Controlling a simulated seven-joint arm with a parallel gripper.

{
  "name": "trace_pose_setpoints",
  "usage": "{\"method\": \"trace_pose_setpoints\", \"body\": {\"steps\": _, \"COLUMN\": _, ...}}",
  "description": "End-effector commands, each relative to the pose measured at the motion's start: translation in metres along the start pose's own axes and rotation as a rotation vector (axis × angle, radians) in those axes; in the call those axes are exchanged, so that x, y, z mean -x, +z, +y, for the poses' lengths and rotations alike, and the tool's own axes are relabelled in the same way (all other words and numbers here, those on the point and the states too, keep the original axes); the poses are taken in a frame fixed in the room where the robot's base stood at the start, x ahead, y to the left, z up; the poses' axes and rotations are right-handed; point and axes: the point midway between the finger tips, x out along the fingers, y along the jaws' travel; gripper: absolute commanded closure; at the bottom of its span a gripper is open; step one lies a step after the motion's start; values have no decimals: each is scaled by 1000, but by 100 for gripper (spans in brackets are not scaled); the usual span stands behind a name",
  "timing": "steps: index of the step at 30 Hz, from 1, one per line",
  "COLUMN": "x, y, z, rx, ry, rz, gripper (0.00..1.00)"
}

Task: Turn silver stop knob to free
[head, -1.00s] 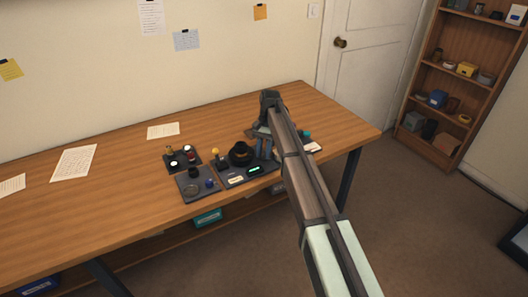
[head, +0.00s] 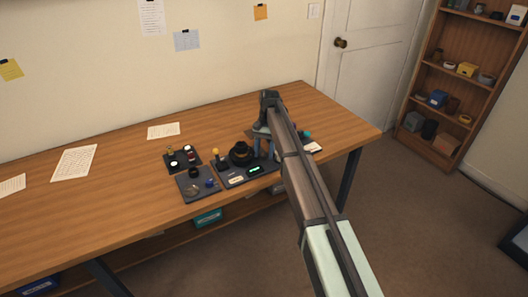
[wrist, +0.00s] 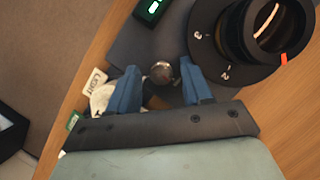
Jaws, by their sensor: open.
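The silver stop knob (wrist: 161,71) is a small round metal ball-like knob on the dark base plate (wrist: 135,45), seen in the wrist view. My gripper (wrist: 160,69) has two blue fingers, one on each side of the knob, spread apart. The knob sits between the fingertips; I cannot tell whether either finger touches it. In the head view my gripper (head: 263,148) is over the right part of the dark plate (head: 233,180), and the arm hides the knob there.
A black lens ring (wrist: 208,45) with white numbers and an orange mark stands close right of the knob. A green-lit display (wrist: 151,8) lies beyond. A "LIGHT" tag (wrist: 95,80) is at left. Dark trays (head: 198,183) with small parts sit left on the wooden table (head: 110,200).

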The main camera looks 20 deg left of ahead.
Motion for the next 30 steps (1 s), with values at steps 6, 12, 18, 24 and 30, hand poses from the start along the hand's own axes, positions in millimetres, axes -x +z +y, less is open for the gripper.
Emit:
{"method": "trace_pose_setpoints", "body": {"steps": 6, "x": 0, "y": 0, "z": -2, "rx": 2, "ry": -3, "rz": 0, "gripper": 47}}
{"method": "trace_pose_setpoints", "body": {"steps": 12, "x": 0, "y": 0, "z": -1, "rx": -20, "ry": -12, "rz": 0, "gripper": 47}}
{"method": "trace_pose_setpoints", "body": {"steps": 18, "x": 0, "y": 1, "z": 0, "rx": -131, "ry": -59, "rz": 1, "gripper": 47}}
{"method": "trace_pose_setpoints", "body": {"steps": 24, "x": -1, "y": 1, "z": 2, "rx": -296, "ry": -127, "rz": 0, "gripper": 47}}
{"method": "trace_pose_setpoints", "body": {"steps": 30, "x": -1, "y": 2, "z": 3, "rx": -466, "ry": -196, "rz": 0, "gripper": 47}}
